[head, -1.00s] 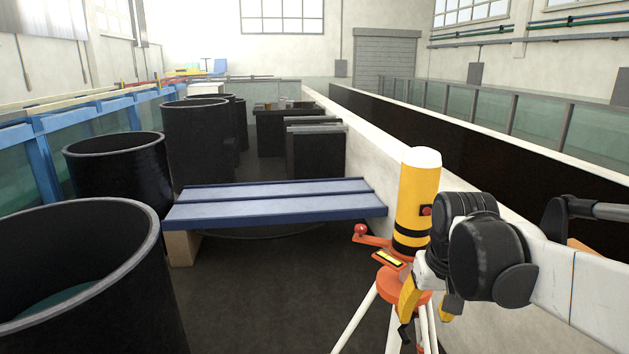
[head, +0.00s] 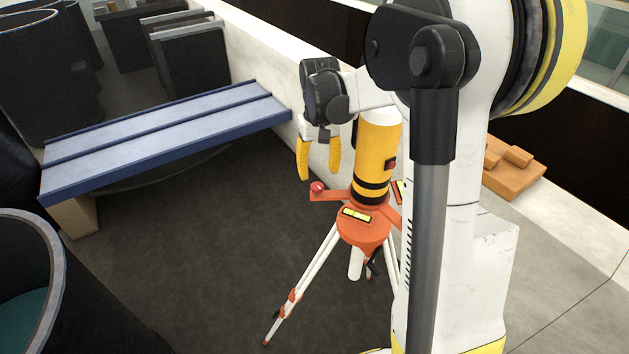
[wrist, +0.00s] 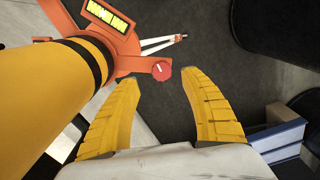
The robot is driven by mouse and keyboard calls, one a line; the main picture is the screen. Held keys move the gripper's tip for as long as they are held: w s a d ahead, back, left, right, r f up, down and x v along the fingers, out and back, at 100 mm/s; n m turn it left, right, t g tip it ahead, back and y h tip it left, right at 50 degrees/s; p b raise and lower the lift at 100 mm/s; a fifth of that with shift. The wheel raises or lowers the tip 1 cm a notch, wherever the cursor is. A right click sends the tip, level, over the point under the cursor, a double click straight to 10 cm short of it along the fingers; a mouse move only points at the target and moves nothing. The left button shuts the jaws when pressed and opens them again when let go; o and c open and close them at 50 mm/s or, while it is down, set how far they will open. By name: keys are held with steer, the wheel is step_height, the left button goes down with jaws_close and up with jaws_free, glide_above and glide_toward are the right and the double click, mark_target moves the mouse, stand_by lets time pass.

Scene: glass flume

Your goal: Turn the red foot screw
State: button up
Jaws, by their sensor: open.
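The red foot screw (head: 317,187) is a small round knob at the end of an orange arm of the tripod head (head: 362,232). In the wrist view the screw (wrist: 162,71) shows a short white mark on its top and lies between the lines of the two fingertips. My gripper (head: 319,174) has yellow fingers pointing down, spread apart with nothing between them. In the wrist view my gripper (wrist: 162,77) looks down on the screw; whether the fingertips are level with it I cannot tell. A yellow cylinder (head: 376,150) with black bands and a white top stands upright on the tripod head.
A yellow level vial (head: 356,214) sits on the tripod head. White tripod legs (head: 305,283) spread below. A blue bench (head: 165,140) stands at left, with black tanks (head: 45,75) beyond. A low white wall (head: 270,70) runs behind. The dark floor in between is clear.

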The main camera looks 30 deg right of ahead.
mark_target(317, 186)
steer(key=f, duration=0.5)
steer(key=shift+w+a+f, duration=0.1)
steer(key=shift+w+f, duration=0.1)
steer(key=shift+f, duration=0.2)
jaws_close()
